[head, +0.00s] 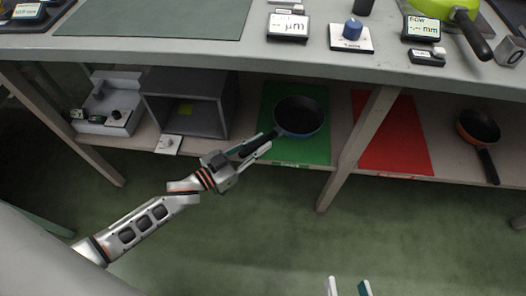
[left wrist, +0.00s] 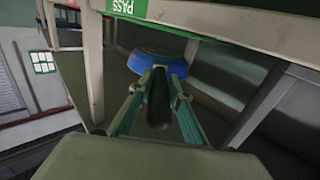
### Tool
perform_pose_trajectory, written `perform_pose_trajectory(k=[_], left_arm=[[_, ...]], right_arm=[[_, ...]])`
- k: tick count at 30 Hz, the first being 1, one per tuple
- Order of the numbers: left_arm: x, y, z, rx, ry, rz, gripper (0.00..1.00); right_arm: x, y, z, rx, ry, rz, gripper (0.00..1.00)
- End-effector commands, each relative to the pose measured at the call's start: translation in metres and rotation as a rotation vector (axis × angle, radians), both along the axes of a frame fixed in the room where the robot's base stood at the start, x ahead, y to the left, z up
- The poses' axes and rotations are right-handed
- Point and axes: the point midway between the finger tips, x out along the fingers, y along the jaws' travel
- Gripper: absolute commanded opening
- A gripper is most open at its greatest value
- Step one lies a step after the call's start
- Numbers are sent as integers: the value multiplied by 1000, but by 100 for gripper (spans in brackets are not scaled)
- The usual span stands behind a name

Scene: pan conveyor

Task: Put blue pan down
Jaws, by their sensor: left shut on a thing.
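The blue pan (head: 299,116) has a dark inside and a black handle. In the head view it appears over the green mat (head: 308,154) on the lower shelf, roughly level. I cannot tell whether it touches the mat. My left gripper (head: 255,148) is shut on its handle, at the shelf's front edge. In the left wrist view the handle lies between the fingers (left wrist: 158,100), with the blue pan body (left wrist: 160,62) beyond. My right gripper (head: 349,287) shows only its fingertips at the bottom of the head view, apart and empty.
A red mat (head: 393,140) lies right of a table leg (head: 360,143). An orange pan (head: 478,128) stands at the far right of the shelf. A grey open box (head: 190,107) is left of the green mat. The tabletop (head: 300,54) overhangs the shelf.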

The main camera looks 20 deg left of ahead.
Motion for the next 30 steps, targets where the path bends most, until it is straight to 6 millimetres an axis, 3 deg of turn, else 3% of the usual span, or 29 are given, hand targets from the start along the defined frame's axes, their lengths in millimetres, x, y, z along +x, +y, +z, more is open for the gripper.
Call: perform_pose_trajectory(k=[1,8,15,26,27,29,30], left_arm=[[-1,0,-8,-3,1,0,0],[2,0,-17,-4,-6,1,0],[-1,0,-54,-3,3,1,0],[2,0,-52,-3,-7,0,0],[1,0,-55,0,-4,1,21],[2,0,-54,0,-4,0,35],[2,0,-54,0,-4,0,35]], right_arm=[[-3,4,-4,30,15,-8,40],[-5,12,-4,97,29,-29,40],[-12,30,-10,263,78,-91,40],[-11,32,-6,292,75,-101,40],[-11,33,-5,296,76,-103,40],[-11,33,-5,296,74,-102,40],[-11,33,-5,296,74,-102,40]])
